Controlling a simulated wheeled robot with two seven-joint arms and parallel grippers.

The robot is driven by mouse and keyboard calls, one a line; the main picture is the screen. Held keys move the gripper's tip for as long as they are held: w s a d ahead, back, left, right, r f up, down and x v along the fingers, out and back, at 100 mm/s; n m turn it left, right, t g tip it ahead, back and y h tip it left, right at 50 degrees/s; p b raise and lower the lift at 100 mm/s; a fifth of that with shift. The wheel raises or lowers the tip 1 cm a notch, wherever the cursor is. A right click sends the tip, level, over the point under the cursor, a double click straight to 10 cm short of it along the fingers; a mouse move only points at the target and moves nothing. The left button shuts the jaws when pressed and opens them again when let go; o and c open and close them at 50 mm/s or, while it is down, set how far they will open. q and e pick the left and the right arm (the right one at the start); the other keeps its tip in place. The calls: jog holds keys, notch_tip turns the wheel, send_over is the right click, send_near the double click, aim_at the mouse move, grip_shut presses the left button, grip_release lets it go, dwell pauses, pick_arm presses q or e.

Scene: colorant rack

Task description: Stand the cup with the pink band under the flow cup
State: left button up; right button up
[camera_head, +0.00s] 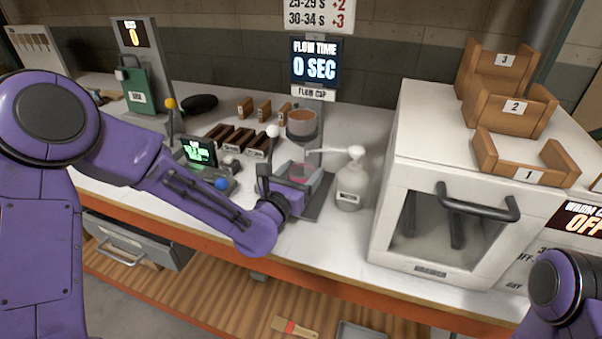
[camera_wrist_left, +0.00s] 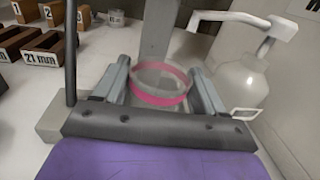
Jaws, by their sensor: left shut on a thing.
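The clear cup with the pink band (camera_head: 303,171) is between the fingers of my left gripper (camera_head: 299,178), which is shut on it. In the left wrist view the cup (camera_wrist_left: 161,88) is upright between the two grey fingers of the left gripper (camera_wrist_left: 163,90). The flow cup (camera_head: 302,124), a grey holder with a brown inside, is on its stand directly above the held cup in the head view. The gripper hides the cup's underside, so I cannot tell whether it touches the stand's base (camera_head: 322,203). My right gripper is out of view.
A white pump bottle (camera_head: 349,185) stands close on the right, its spout reaching toward the stand. A white-handled lever (camera_head: 272,140) is left of the flow cup. Brown blocks (camera_head: 232,138) lie further left. A white oven (camera_head: 440,215) fills the right side.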

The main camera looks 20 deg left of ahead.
pick_arm(q)
jog(key=shift+f, duration=0.2)
jog(key=o, duration=1.1)
jog(key=shift+r, duration=0.25)
jog(key=shift+s, duration=0.3)
jog(key=s, duration=0.2)
jog(key=s+b, duration=0.1)
jog(key=s+a, duration=0.1)
jog(key=s, duration=0.1)
jog(key=shift+s+f+b, duration=0.15)
jog(key=shift+s+b, duration=0.15)
jog(key=shift+s, duration=0.05)
jog(key=s+p, duration=0.1)
jog(key=p, duration=0.1)
jog(key=s+p, duration=0.2)
jog(key=p, duration=0.1)
jog(key=s+r+p, duration=0.1)
jog(key=p, duration=0.2)
jog(key=shift+s+a, duration=0.35)
jog(key=shift+s+a+f+p, duration=0.1)
jog(key=shift+s+f+p, duration=0.15)
jog(key=shift+s+p, duration=0.2)
jog(key=shift+f, duration=0.15)
